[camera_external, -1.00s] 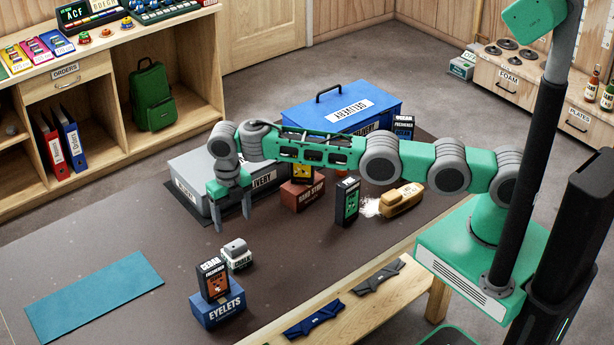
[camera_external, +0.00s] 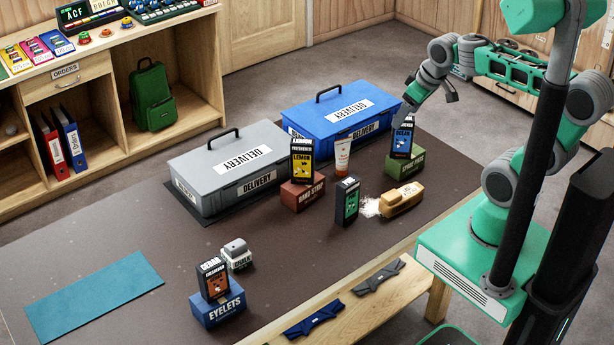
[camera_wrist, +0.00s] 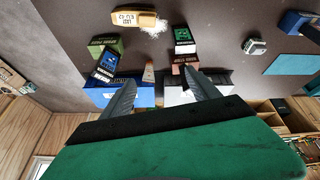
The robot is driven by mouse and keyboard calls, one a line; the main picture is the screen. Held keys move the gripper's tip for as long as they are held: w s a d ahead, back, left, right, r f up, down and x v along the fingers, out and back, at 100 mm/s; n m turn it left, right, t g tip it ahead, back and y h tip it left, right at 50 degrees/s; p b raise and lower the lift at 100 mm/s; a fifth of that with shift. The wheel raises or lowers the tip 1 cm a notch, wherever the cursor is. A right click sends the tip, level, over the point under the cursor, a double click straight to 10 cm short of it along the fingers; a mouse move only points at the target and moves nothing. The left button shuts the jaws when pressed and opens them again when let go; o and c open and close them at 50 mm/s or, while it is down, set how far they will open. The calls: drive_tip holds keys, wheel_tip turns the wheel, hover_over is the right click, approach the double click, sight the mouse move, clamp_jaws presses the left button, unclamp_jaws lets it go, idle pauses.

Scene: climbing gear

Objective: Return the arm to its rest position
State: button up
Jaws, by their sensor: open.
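My gripper (camera_external: 432,92) is raised above the far right end of the table, close to the blue delivery box and the ocean freshener box. It is open with nothing between its fingers. In the wrist view both fingers (camera_wrist: 160,98) are spread apart and the view is turned upside down relative to the outside view.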

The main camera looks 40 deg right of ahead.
drive_tip(key=s+d+f+m+b, duration=0.1)
drive_tip(key=s+f+m+b, duration=0.1)
drive_tip(key=f, duration=0.5)
drive_tip(key=shift+s+d+m+b, duration=0.3)
drive_tip(key=shift+s+b, duration=0.4)
drive_tip(key=shift+b, duration=0.1)
